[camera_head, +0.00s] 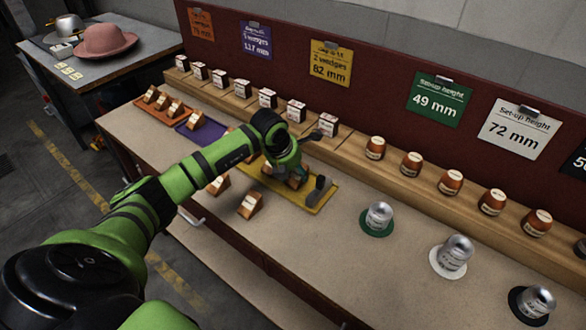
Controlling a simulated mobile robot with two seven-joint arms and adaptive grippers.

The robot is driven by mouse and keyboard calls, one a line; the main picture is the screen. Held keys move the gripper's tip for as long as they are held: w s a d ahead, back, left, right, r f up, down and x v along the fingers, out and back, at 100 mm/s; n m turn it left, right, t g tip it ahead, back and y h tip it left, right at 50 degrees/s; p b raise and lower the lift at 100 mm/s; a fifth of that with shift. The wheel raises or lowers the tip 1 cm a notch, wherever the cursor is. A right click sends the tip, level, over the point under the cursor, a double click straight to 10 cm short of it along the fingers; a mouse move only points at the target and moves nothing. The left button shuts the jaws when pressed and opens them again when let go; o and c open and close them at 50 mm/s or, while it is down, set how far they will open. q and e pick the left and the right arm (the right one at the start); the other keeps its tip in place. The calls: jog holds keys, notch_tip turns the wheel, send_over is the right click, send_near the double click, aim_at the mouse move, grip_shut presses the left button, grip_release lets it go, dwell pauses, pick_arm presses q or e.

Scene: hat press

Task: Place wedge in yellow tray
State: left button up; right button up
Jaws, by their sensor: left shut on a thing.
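The yellow tray (300,199) lies on the bench near the middle of the head view. My left gripper (308,168) is over the tray, with its dark fingers spread to either side of an orange-brown wedge (295,182). It is shut on this wedge, which is partly hidden by the gripper. I cannot tell whether the wedge touches the tray. Two more wedges stand on the bare bench in front of the tray, one at the left (219,184) and one nearer (250,204). My right gripper is not in view.
An orange tray (166,115) with wedges and a purple tray (205,134) lie to the left. A wooden ledge (345,150) with labelled blocks and rounded orange pieces runs behind. Metal cylinders on green (377,229), white and black discs stand at the right.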

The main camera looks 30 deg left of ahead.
pick_arm(q)
jog(key=shift+f, duration=0.2)
jog(key=shift+f, duration=0.1)
jog(key=shift+f, duration=0.15)
jog(key=o, duration=1.3)
jog(key=shift+r, duration=0.3)
jog(key=b+v, duration=0.1)
jog(key=v, duration=1.1)
jog(key=shift+b, duration=0.35)
jog(key=shift+w, duration=0.1)
